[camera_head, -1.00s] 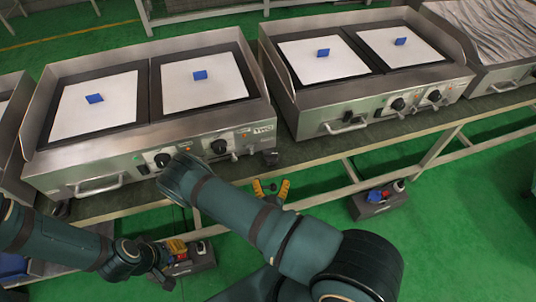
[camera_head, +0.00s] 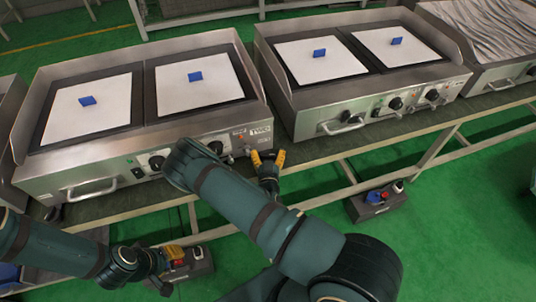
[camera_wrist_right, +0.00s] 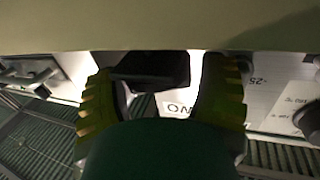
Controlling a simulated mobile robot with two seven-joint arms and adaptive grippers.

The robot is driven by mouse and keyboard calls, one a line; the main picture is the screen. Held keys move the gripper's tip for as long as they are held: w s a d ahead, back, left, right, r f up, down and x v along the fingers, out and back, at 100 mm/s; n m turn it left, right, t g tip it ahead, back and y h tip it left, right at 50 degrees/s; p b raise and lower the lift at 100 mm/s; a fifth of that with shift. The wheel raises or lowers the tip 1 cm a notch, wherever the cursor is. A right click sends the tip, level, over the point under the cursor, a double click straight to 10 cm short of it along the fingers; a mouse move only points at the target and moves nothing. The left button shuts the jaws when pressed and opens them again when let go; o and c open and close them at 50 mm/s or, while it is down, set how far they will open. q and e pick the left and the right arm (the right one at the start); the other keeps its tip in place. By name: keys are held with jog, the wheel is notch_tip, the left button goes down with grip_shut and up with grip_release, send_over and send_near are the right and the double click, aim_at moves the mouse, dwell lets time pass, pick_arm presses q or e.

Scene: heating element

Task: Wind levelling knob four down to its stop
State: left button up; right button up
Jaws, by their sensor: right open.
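The left griddle (camera_head: 110,178) stands on the bench, with a dark levelling knob (camera_head: 53,213) under its front left corner. My right gripper (camera_head: 268,157) is open at its front right corner, yellow fingertips pointing up at the underside. In the right wrist view, a black knob-like part (camera_wrist_right: 150,72) lies between the spread fingers (camera_wrist_right: 158,100), and I see no clear contact. In the head view the gripper hides this corner's knob. No number is readable, so I cannot tell which is four. My left gripper (camera_head: 171,255) is low at the left, its jaws unclear.
A second griddle (camera_head: 300,126) stands close on the right, with dials and a handle on its front. The bench edge and legs run below. Boxes with small coloured parts (camera_head: 377,203) sit low, near the green floor. Blue blocks (camera_head: 195,77) lie on the white plates.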

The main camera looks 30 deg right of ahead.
jog(key=c, duration=0.9)
jog(key=shift+n+t+y, duration=0.3)
jog(key=shift+n+y, duration=0.1)
jog(key=shift+y, duration=0.1)
jog(key=shift+n+t+y+p, duration=0.65)
jog(key=shift+n+y, duration=0.45)
jog(key=shift+y, duration=0.5)
jog(key=o, duration=0.9)
